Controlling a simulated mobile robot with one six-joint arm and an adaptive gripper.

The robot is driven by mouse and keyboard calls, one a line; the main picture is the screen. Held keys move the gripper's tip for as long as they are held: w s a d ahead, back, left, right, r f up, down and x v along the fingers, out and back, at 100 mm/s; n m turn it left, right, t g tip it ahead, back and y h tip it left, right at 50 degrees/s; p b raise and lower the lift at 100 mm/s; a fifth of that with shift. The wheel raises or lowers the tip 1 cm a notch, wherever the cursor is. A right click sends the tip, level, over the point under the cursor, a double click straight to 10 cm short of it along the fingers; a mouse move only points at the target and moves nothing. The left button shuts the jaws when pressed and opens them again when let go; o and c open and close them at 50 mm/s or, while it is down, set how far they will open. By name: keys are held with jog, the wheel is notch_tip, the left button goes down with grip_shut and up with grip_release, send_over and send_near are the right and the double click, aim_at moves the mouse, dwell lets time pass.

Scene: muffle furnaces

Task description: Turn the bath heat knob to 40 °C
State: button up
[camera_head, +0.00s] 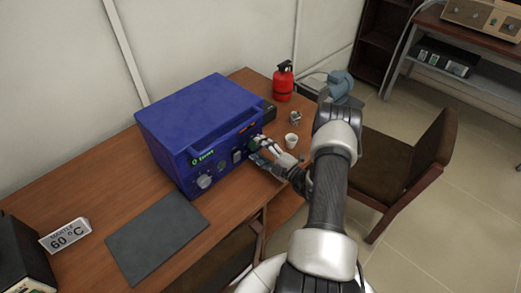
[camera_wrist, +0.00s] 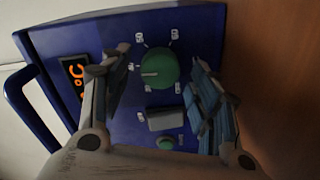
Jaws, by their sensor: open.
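A blue bath unit (camera_head: 195,115) stands on the wooden desk, with its control panel facing my gripper (camera_head: 254,147). In the wrist view, a round green knob (camera_wrist: 160,67) sits on the panel inside a ring of white numbers, too blurred to read surely. Its white pointer line points left. My gripper (camera_wrist: 154,70) is open, one finger on each side of the knob. I cannot tell whether either finger touches it. Below the knob are a grey rocker switch (camera_wrist: 165,119) and a small green button (camera_wrist: 166,143). An orange display (camera_wrist: 75,75) is partly hidden by the left finger.
A white cup (camera_head: 291,141) stands close beside my gripper. A red canister (camera_head: 283,82) is behind. A dark mat (camera_head: 157,236) and a "60 °C" sign (camera_head: 65,234) lie left; a chair (camera_head: 405,170) stands right.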

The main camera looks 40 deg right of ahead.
jog(key=s, duration=0.8)
jog(key=s+d, duration=0.1)
jog(key=s, duration=0.3)
dwell(0.3)
